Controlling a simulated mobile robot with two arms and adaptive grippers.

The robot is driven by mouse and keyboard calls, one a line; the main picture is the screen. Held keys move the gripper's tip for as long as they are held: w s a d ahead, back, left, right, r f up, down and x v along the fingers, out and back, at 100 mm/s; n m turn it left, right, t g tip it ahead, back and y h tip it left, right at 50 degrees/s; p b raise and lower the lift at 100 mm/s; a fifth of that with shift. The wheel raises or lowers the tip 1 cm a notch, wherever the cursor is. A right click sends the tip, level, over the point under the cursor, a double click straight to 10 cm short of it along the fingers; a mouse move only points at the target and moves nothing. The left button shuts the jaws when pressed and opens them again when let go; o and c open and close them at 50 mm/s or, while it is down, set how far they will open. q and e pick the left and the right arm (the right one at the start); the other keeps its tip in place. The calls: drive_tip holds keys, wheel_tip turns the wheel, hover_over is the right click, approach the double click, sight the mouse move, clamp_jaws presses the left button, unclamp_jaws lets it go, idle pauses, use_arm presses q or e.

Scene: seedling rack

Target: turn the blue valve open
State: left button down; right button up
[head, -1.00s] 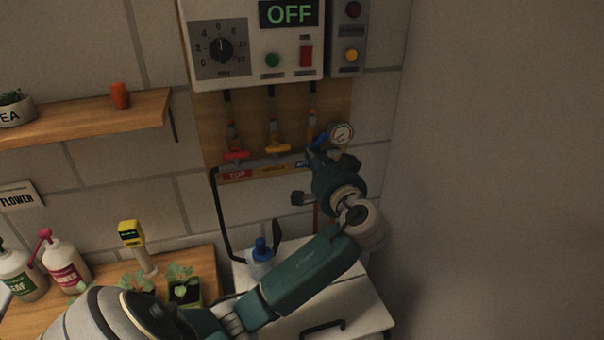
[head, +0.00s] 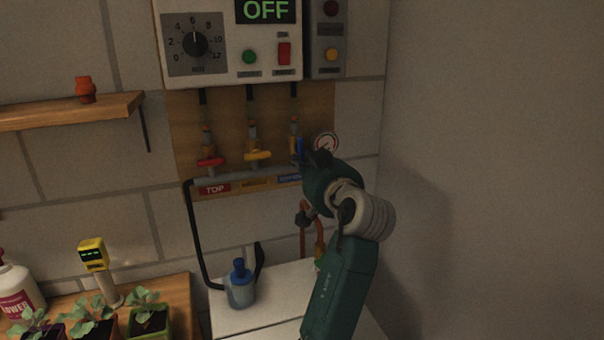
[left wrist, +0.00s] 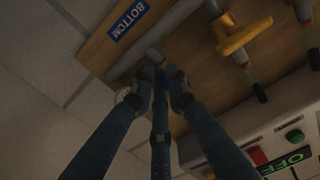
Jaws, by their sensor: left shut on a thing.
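The blue valve (head: 299,148) is the rightmost of three valves on the wooden board under the control box. Its handle stands upright, in line with its pipe, while the red valve (head: 208,163) and yellow valve (head: 257,155) have handles lying crosswise. My left gripper (head: 306,156) is at the blue valve, and its wrist hides part of it. The yellow handle (left wrist: 247,35) is apart, to the right. My right gripper is out of view.
A pressure gauge (head: 326,143) sits just right of the blue valve. The control box (head: 228,72) above reads OFF. Below are a white cabinet top (head: 270,290) with a blue-capped bottle (head: 240,285), and seedling pots (head: 148,318) at lower left. The right wall is bare.

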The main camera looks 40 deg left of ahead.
sight(301, 147)
use_arm(q)
drive_tip(key=r, duration=0.2)
drive_tip(key=shift+s+a+r+n+y, duration=0.1)
drive_tip(key=shift+s+r+n+y, duration=0.2)
drive_tip(key=shift+r+n, duration=0.1)
drive_tip(key=shift+w, duration=0.1)
drive_tip(key=c, duration=1.7)
unclamp_jaws()
drive_tip(key=shift+r, duration=0.1)
drive_tip(key=shift+w+f, duration=0.2)
drive_tip(key=shift+f, duration=0.15)
drive_tip(key=shift+s+f, duration=0.1)
drive_tip(key=shift+f, duration=0.1)
drive_tip(key=shift+s+d+f, duration=0.1)
drive_tip(key=shift+s+d, duration=0.1)
drive_tip(key=shift+d, duration=0.35)
drive_tip(key=v, duration=0.4)
drive_tip(key=r+v, duration=0.1)
drive_tip(key=v, duration=0.1)
drive_tip(key=shift+s+d, duration=0.1)
drive_tip(key=shift+s, duration=0.4)
